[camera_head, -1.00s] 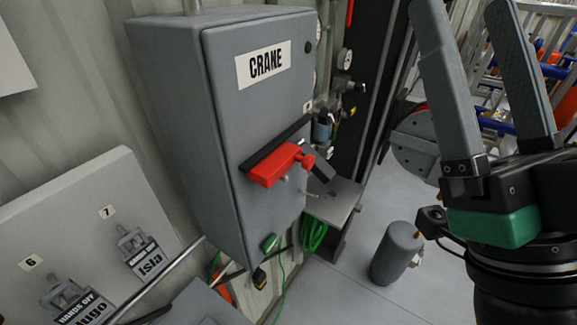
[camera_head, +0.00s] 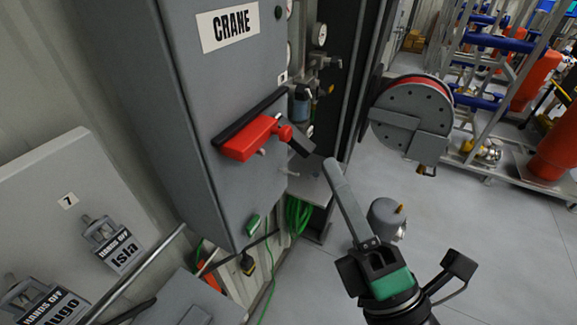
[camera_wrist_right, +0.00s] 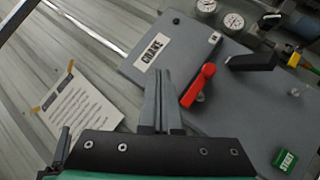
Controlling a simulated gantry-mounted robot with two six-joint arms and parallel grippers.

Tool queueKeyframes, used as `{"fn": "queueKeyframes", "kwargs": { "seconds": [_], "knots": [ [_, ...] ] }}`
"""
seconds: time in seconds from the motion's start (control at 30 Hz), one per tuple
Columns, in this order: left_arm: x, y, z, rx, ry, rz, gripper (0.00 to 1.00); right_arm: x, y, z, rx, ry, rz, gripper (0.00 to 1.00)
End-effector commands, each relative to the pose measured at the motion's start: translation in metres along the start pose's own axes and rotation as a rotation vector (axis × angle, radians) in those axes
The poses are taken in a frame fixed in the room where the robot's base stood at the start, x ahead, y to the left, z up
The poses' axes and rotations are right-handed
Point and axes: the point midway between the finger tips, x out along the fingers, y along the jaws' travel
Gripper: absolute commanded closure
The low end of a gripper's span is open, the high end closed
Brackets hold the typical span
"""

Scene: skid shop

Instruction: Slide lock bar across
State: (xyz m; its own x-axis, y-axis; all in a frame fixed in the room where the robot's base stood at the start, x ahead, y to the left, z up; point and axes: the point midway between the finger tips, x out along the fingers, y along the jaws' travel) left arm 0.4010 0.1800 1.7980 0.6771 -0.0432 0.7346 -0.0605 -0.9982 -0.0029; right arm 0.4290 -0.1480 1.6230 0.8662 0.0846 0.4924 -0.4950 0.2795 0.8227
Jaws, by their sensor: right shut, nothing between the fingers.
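The grey cabinet labelled CRANE (camera_head: 205,85) carries a red handle (camera_head: 247,140) lying across its front. A black bar (camera_head: 252,118) runs along the handle's upper side, and a dark block (camera_head: 301,144) sticks out at its right end. I cannot tell which part is the lock bar. My right gripper (camera_head: 332,166) is shut and empty, right of and below the handle, apart from it in this view. In the right wrist view, the fingers (camera_wrist_right: 163,76) point up just left of the red handle (camera_wrist_right: 197,86); the dark block (camera_wrist_right: 252,62) is further right. My left gripper is out of view.
Gauges and valves (camera_head: 318,62) stand beside the cabinet. A green cable (camera_head: 298,215) hangs below. A grey canister (camera_head: 387,217) stands behind my right gripper. Padlocks with name tags hang on a board (camera_head: 55,180) at left.

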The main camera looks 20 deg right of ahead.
Motion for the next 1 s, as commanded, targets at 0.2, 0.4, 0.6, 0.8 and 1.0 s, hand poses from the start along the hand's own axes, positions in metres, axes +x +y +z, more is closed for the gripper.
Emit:
{"fn": "queueKeyframes", "kwargs": {
  "seconds": [0.2,0.4,0.6,0.8,1.0],
  "knots": [
    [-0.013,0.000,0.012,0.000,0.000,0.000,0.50,-0.049,-0.071,-0.046,0.009,0.100,-0.152,1.00],
    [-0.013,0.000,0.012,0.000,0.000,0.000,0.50,-0.053,-0.076,-0.053,0.015,0.116,-0.165,1.00],
    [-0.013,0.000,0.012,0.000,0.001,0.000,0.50,-0.052,-0.076,-0.053,0.015,0.115,-0.164,1.00],
    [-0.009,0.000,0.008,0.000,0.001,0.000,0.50,-0.035,-0.077,-0.054,0.015,0.115,-0.164,1.00],
    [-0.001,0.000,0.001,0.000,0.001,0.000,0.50,0.006,-0.082,-0.058,0.015,0.114,-0.164,1.00]
  ]
}}
